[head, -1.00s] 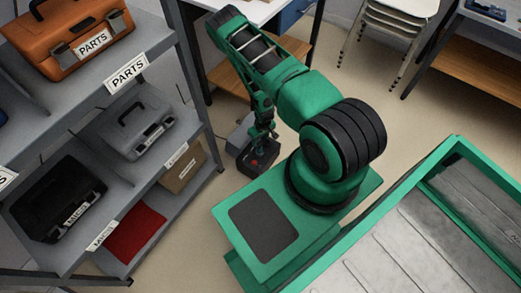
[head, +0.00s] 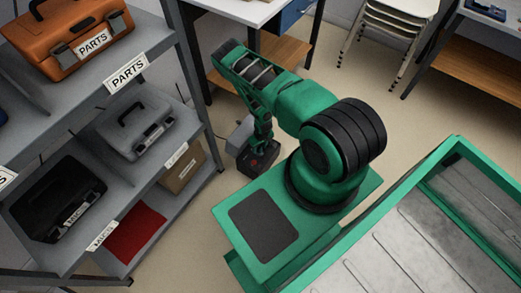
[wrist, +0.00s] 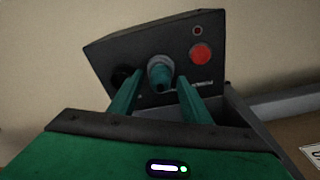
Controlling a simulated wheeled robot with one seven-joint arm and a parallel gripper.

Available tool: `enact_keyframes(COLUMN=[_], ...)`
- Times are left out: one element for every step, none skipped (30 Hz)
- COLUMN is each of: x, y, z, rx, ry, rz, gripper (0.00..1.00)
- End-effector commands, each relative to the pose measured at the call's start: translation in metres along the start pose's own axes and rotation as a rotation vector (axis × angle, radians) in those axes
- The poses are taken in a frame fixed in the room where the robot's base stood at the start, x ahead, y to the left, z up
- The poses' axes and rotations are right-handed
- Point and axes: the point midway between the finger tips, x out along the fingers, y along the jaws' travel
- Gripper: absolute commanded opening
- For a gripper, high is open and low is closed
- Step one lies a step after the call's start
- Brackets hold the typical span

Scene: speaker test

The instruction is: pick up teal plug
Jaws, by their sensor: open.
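The teal plug (wrist: 161,73) is a short cylinder with a grey collar, standing out from the front face of a black box (wrist: 226,76) in the wrist view. My gripper (wrist: 159,82) is open, with one green finger on each side of the plug. Gaps show between the fingers and the plug; I cannot tell how far the tips reach along it. In the head view, my gripper (head: 263,143) is close to the black box (head: 258,160), and the plug is not discernible there.
The box has a red button (wrist: 201,54) and a dark round socket (wrist: 123,77) near the left finger. In the head view, a grey shelf (head: 183,150) with cases stands left of the box. A white-topped desk (head: 235,10) is behind.

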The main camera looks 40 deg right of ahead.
Motion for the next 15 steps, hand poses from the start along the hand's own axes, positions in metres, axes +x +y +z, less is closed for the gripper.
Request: enact_keyframes(x=[0.0004,0.0004,0.0003,0.0002,0.0002,0.0002,0.0001,0.0001,0.0001,0.0001,0.0001,0.0001,0.0001,0.0000,0.0000], y=[0.0000,0.0000,0.0000,0.0000,0.0000,0.0000,0.0000,0.0000,0.0000,0.0000,0.0000,-0.0001,-0.0001,-0.0001,0.0000], z=[-0.0005,-0.0006,-0.0006,-0.0006,-0.0006,-0.0006,-0.0006,-0.0006,-0.0006,-0.0006,-0.0006,-0.0006,-0.0006,-0.0006,-0.0006], rx=[0.000,0.000,0.000,0.000,0.000,0.000,0.000,0.000,0.000,0.000,0.000,0.000,0.000,0.000,0.000], ry=[0.001,0.001,0.001,0.001,0.001,0.001,0.001,0.001,0.001,0.001,0.001,0.001,0.001,0.001,0.001], rz=[0.000,0.000,0.000,0.000,0.000,0.000,0.000,0.000,0.000,0.000,0.000,0.000,0.000,0.000,0.000], gripper=[0.44,0.44,0.44,0.44,0.44,0.41,0.34,0.27,0.17,0.10,0.03,0.00,0.00,0.00,0.00])
